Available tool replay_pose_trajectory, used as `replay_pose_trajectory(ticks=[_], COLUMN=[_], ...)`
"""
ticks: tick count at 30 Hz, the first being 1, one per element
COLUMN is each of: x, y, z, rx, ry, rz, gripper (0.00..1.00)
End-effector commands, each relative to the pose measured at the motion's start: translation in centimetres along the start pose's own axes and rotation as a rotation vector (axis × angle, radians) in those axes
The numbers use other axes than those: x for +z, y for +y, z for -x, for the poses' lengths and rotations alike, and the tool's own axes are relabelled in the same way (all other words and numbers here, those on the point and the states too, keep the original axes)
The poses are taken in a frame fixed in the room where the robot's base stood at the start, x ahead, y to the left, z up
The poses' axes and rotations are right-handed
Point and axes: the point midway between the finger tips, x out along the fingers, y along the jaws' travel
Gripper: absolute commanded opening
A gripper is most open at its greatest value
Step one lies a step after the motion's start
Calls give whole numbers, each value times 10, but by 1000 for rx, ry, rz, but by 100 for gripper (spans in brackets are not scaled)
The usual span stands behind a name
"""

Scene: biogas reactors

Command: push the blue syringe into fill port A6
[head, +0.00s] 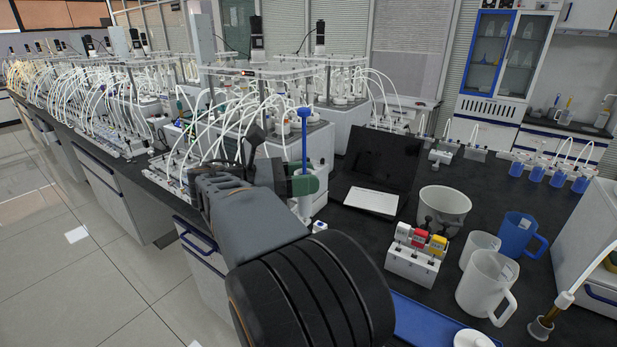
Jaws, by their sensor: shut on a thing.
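The blue syringe (304,142) stands roughly upright in the head view, with its blue plunger and flat top raised and a pale barrel below. My gripper (298,183) is shut on it around the barrel, at the front corner of a white reactor unit. The gripper and arm hide part of the syringe and what lies behind them. The syringe's lower tip is hard to make out. I cannot pick out fill port A6 or its label, and cannot tell whether the syringe touches a port.
Reactor units with many looping white tubes (215,130) line the bench at left. To the right are a laptop (375,200), a white bowl (444,205), a rack (412,266) with red and yellow pieces, a white jug (485,285) and a blue jug (515,235).

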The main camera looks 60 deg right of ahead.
Motion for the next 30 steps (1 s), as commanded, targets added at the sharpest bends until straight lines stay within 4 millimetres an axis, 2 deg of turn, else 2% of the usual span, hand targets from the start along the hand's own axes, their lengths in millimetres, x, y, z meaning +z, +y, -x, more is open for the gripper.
replay_pose_trajectory(ticks=[16, 30], x=[2, 12], y=[-2, -2], z=[1, 1], rx=[-1, -1], ry=[0, 0], rz=[0, 0], gripper=[21, 21])
